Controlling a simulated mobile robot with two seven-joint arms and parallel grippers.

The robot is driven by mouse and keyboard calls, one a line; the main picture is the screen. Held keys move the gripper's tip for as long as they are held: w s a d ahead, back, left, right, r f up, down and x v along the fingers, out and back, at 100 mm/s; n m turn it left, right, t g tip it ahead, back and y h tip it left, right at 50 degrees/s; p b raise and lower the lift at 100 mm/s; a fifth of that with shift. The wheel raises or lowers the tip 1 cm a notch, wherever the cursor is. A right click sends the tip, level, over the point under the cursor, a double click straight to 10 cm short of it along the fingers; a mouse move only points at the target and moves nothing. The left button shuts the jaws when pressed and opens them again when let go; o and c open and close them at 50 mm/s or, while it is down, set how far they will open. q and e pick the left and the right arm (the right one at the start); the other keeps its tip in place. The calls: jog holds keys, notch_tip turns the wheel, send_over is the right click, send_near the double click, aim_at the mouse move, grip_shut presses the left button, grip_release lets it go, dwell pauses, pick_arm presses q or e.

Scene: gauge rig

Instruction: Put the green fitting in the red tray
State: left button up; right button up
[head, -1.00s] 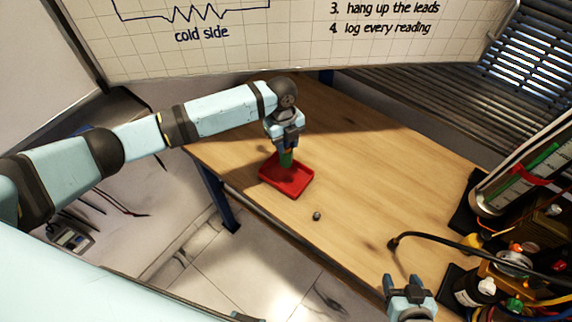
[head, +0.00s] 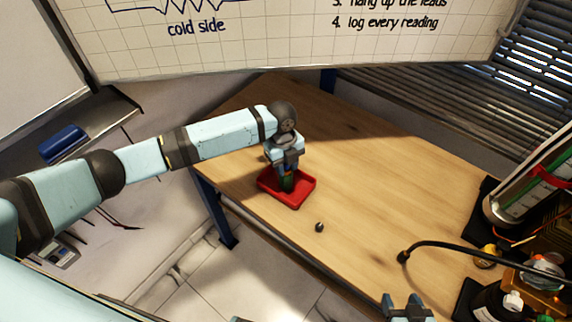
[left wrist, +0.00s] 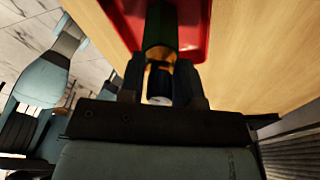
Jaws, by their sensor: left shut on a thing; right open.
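The green fitting (head: 287,182) is held in my left gripper (head: 286,174), low over the red tray (head: 298,203). In the left wrist view the green fitting (left wrist: 160,28) shows its dark green body and a brass-coloured part between the fingers of my left gripper (left wrist: 160,85). The red tray (left wrist: 192,50) lies behind it there. I cannot tell whether the fitting touches the tray floor. My right gripper (head: 407,306) is open and empty at the bottom edge of the head view, partly cut off.
A small dark round piece (head: 319,227) lies on the wooden table (head: 390,180) in front of the tray. A black cable (head: 450,245) and bottles crowd the table's right side. A whiteboard (head: 300,40) stands behind. The table's middle is clear.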

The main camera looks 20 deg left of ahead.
pick_arm(q)
jog(key=o, duration=1)
notch_tip(320, 180, up, 12)
jog(key=w+a+p, duration=0.1)
jog(key=p, duration=0.9)
jog(key=s+d+f+n+t+h, duration=0.5)
jog(key=s+d+f+n, duration=0.4)
jog(key=s+n, duration=0.15)
jog(key=s+a+n+t+y, duration=0.1)
jog(key=s+a+n+t, duration=0.1)
jog(key=s+a+n, duration=0.2)
jog(key=s+a+n+t+y, duration=0.1)
jog(key=s+a+n+t, duration=0.1)
jog(key=s+a+n, duration=0.2)
jog(key=s+a+n+t+y, duration=0.1)
jog(key=s+a+n+t, duration=0.2)
jog(key=s, duration=0.4)
jog(key=shift+s+a+f+n+y, duration=0.15)
jog(key=shift+a+n, duration=0.1)
jog(key=shift+n, duration=0.4)
jog(key=shift+s+a+f+n+y, duration=0.1)
jog(key=shift+a+f+n+y, duration=0.1)
jog(key=shift+n, duration=0.4)
pick_arm(e)
notch_tip(320, 180, up, 9)
jog(key=shift+d+m+h, duration=0.3)
jog(key=shift+d, duration=0.1)
